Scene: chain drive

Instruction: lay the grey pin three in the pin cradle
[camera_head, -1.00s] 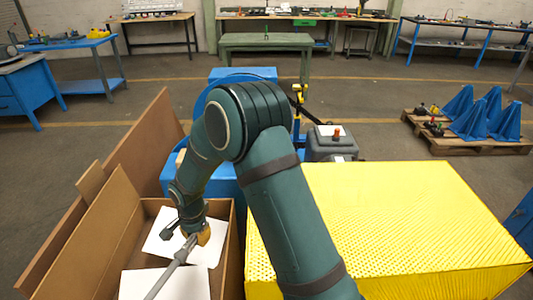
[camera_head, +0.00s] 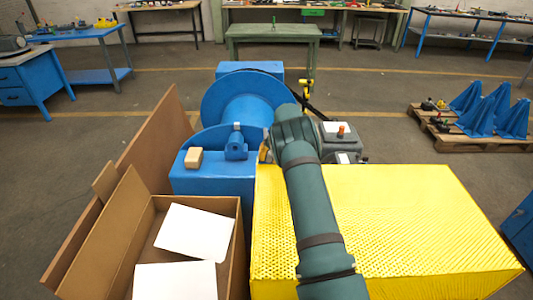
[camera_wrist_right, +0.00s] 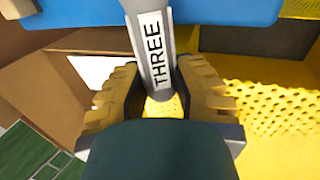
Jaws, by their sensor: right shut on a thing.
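The grey pin three (camera_wrist_right: 150,40) is in my right gripper (camera_wrist_right: 160,88). In the right wrist view its label THREE faces the camera, and its far part runs out of the top of the picture. The yellow-brown fingers are shut on it from both sides. In the head view a bit of my right gripper (camera_head: 264,149) shows at the left of my arm, beside the blue machine; the pin is hidden there. I cannot tell for sure which part is the pin cradle. My left gripper is not in view.
The blue machine (camera_head: 205,180) bears a tan block (camera_head: 194,158) and a small blue upright fitting (camera_head: 236,146). A blue wheel (camera_head: 215,105) stands behind. In front are an open cardboard box (camera_head: 100,240) with white sheets (camera_head: 195,232) and a yellow perforated cover (camera_head: 400,215).

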